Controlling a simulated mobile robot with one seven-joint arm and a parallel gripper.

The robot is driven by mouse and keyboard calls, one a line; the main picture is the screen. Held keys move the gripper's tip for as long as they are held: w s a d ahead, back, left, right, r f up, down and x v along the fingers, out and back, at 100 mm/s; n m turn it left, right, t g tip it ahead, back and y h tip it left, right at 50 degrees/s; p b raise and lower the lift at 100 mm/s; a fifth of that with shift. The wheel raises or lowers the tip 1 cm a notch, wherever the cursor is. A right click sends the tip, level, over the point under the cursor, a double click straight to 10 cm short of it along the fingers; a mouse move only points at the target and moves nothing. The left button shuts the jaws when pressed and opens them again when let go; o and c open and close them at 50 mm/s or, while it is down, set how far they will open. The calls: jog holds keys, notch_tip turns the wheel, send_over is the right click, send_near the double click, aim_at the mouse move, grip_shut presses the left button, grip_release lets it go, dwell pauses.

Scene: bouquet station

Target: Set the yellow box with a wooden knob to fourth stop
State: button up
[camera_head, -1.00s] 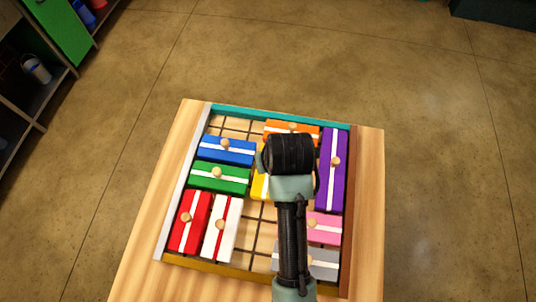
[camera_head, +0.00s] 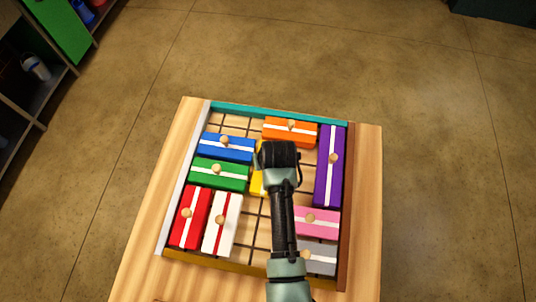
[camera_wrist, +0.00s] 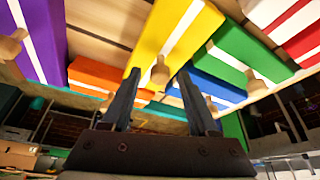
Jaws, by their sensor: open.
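The yellow box (camera_head: 256,183) lies in the middle of the gridded tray, mostly hidden by my arm in the head view. The wrist view shows the yellow box (camera_wrist: 168,35) with a pale stripe and its wooden knob (camera_wrist: 160,74). My gripper (camera_wrist: 158,76) is open, its two dark fingers on either side of the knob with gaps visible. In the head view, my arm covers the fingertips.
The green box (camera_head: 219,173) and blue box (camera_head: 226,147) lie left of the yellow one. The orange box (camera_head: 290,131) is behind, the purple box (camera_head: 330,165) to the right. Red, white, pink and grey boxes lie nearer. Bare grid shows at the tray's back left.

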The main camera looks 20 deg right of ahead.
grip_shut()
dwell(1.4)
